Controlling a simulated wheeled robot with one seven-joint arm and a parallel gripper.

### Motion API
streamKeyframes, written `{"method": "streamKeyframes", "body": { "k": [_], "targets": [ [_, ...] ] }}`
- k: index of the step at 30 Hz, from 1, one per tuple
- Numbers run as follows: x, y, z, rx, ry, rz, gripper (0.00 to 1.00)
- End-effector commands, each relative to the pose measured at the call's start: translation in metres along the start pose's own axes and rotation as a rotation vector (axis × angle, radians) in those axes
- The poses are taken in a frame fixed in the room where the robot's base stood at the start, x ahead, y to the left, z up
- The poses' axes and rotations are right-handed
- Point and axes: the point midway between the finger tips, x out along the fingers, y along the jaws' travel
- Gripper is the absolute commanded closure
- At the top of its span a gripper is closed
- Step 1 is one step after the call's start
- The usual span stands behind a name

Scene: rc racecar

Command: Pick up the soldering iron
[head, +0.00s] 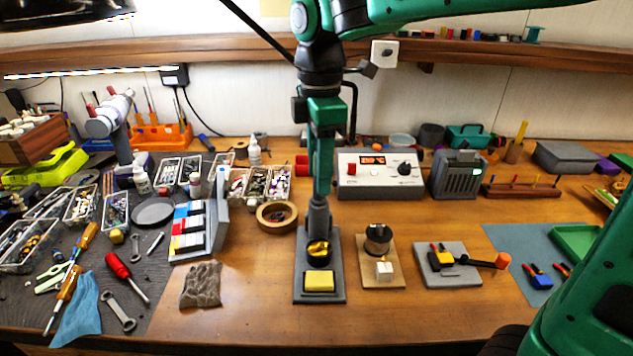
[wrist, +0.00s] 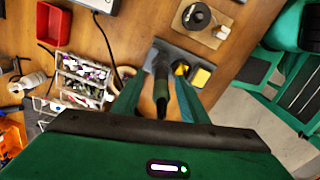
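The soldering iron (wrist: 161,98) stands upright in its holder, handle toward the wrist camera. Its stand (head: 305,290) has a grey base with a grey conical holder (head: 318,217), brass wool (head: 319,250) and a yellow sponge (head: 319,281). My gripper (head: 323,185) points straight down over the holder. In the wrist view its two green fingers straddle the iron, one on each side, with visible gaps, so it looks open. In the head view, my gripper hides most of the iron.
A tape roll (head: 277,217) lies left of the stand. A white soldering station (head: 379,174) is behind it. A solder spool on a wooden board (head: 382,268) stands close on the right.

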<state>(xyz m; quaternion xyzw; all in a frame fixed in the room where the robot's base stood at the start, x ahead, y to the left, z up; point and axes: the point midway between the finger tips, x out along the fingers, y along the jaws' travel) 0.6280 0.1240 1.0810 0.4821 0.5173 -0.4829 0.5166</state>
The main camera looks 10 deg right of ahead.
Motion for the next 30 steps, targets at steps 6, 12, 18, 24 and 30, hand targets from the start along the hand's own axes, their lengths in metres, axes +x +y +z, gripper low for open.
{"method": "streamKeyframes", "body": {
  "k": [6,12,18,24,30],
  "targets": [
    [0.022,0.0,0.0,0.001,0.0,0.0,0.6],
    [0.024,0.0,0.0,0.001,0.0,0.001,0.6],
    [0.024,0.0,0.0,0.001,0.0,0.001,0.94],
    [0.024,0.0,0.0,0.001,0.0,0.001,1.0],
    [0.022,0.0,0.0,0.001,0.001,0.001,1.0]
  ]
}}
